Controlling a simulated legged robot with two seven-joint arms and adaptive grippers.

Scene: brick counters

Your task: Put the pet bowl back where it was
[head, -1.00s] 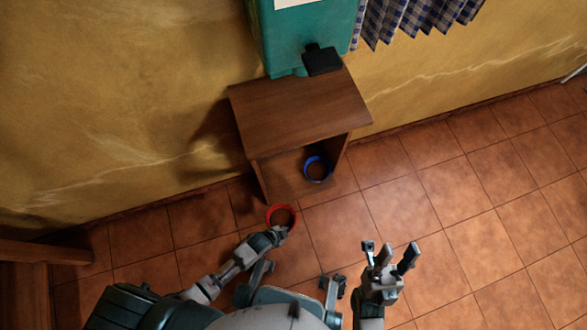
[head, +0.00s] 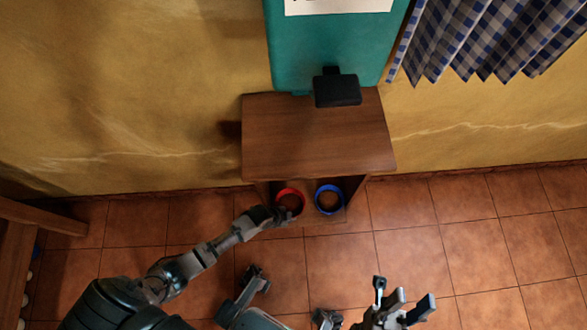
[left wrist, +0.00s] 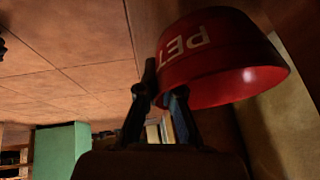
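The red pet bowl (head: 279,196) is at the front of the wooden cabinet's (head: 318,140) open lower space, left of a blue bowl (head: 319,201). I cannot tell whether the bowl touches the cabinet floor. My right gripper (head: 404,298) is open and empty, over the floor at lower right.
The cabinet top overhangs the bowls, and side panels flank them. Clear tiled floor (head: 480,220) lies to the right. A wooden piece (head: 40,215) is at far left.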

